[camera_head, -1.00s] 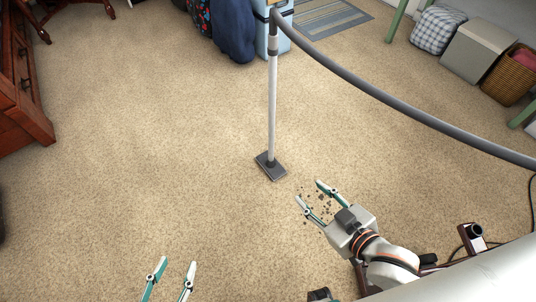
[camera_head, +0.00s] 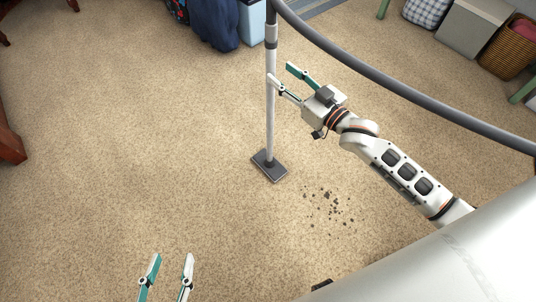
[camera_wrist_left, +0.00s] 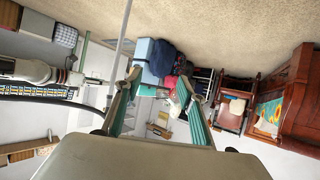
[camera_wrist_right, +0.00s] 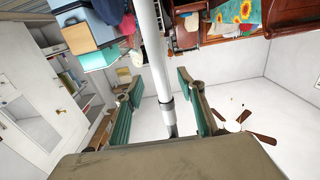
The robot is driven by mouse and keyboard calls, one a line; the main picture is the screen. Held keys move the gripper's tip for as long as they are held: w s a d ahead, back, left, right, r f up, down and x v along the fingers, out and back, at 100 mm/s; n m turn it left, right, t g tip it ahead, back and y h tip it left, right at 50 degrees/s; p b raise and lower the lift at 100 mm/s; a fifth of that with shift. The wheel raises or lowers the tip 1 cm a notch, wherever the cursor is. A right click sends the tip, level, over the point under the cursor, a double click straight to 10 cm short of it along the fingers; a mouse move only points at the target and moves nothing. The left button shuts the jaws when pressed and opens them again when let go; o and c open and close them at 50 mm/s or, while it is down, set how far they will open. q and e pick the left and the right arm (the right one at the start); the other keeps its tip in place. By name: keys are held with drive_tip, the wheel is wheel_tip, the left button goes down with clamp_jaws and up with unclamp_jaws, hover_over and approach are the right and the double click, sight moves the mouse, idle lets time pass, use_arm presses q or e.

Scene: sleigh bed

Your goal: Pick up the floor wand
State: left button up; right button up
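The floor wand (camera_head: 270,120) is a light grey tube with a dark flat floor head (camera_head: 269,167) on the carpet. It stands upright, its top joined to a thick grey hose (camera_head: 370,85). My right gripper (camera_head: 279,72) is open at the wand's upper tube, and one fingertip overlaps the tube in the head view. In the right wrist view the tube (camera_wrist_right: 153,55) runs between the two spread fingers, with gaps on both sides. My left gripper (camera_head: 171,257) is open and empty, low at the front left. The wand also shows in the left wrist view (camera_wrist_left: 122,45).
A patch of dark debris (camera_head: 328,206) lies on the carpet right of the floor head. A blue bag (camera_head: 214,22) and a light blue box (camera_head: 252,25) stand behind the wand. A grey box (camera_head: 474,27) and wicker basket (camera_head: 507,45) are at the back right. The left carpet is clear.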

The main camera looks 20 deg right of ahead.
sight(274, 67)
drive_tip(key=shift+w+a+f, duration=0.1)
drive_tip(key=shift+w+a, duration=0.1)
drive_tip(key=shift+w, duration=0.4)
drive_tip(key=b+x, duration=0.1)
drive_tip(key=x, duration=0.3)
drive_tip(key=shift+b, duration=0.35)
drive_tip(key=shift+w+r, duration=0.3)
drive_tip(key=shift+r, duration=0.1)
drive_tip(key=c, duration=1)
use_arm(q)
drive_tip(key=shift+w+d+r+n+t, duration=0.15)
drive_tip(key=shift+d+r+n, duration=0.15)
drive_tip(key=shift+d, duration=0.1)
drive_tip(key=shift+w+d+r+n+t, duration=0.1)
drive_tip(key=shift+d+r+n+t, duration=0.05)
drive_tip(key=shift+d+n, duration=0.2)
use_arm(e)
drive_tip(key=shift+r, duration=0.1)
clamp_jaws()
